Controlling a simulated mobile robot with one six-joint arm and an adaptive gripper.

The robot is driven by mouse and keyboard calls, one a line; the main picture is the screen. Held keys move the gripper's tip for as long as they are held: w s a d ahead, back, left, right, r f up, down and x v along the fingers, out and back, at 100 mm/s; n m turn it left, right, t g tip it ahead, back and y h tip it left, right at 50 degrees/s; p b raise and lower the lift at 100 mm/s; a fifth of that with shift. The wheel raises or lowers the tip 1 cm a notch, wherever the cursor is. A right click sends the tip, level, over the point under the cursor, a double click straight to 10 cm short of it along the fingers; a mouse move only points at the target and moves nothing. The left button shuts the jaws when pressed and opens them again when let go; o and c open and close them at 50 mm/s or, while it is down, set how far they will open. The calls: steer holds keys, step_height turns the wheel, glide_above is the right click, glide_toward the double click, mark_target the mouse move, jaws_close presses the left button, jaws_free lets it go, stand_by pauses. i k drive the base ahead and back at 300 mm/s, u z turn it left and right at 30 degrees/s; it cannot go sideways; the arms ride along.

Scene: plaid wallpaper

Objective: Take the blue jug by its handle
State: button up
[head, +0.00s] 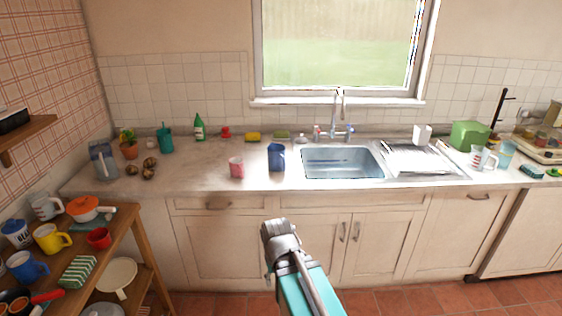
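A blue jug (276,158) stands upright on the countertop, just left of the sink. Its handle is too small to make out clearly. My gripper (272,228) is in front of the lower cabinets, lower in the picture than the jug and apart from it. I see it from behind at the end of my arm, and its fingertips are not clear, so I cannot tell whether it is open or shut. A smaller blue mug (25,268) sits on the wooden shelf unit at the lower left.
A pink cup (236,167) stands close to the left of the jug. The sink (343,178) is to its right. A shelf unit (140,255) with mugs and pots fills the lower left. The counter front edge is bare before the jug.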

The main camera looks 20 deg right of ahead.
mark_target(278, 160)
steer(key=u, duration=0.1)
steer(key=i, duration=1)
steer(key=z, duration=0.05)
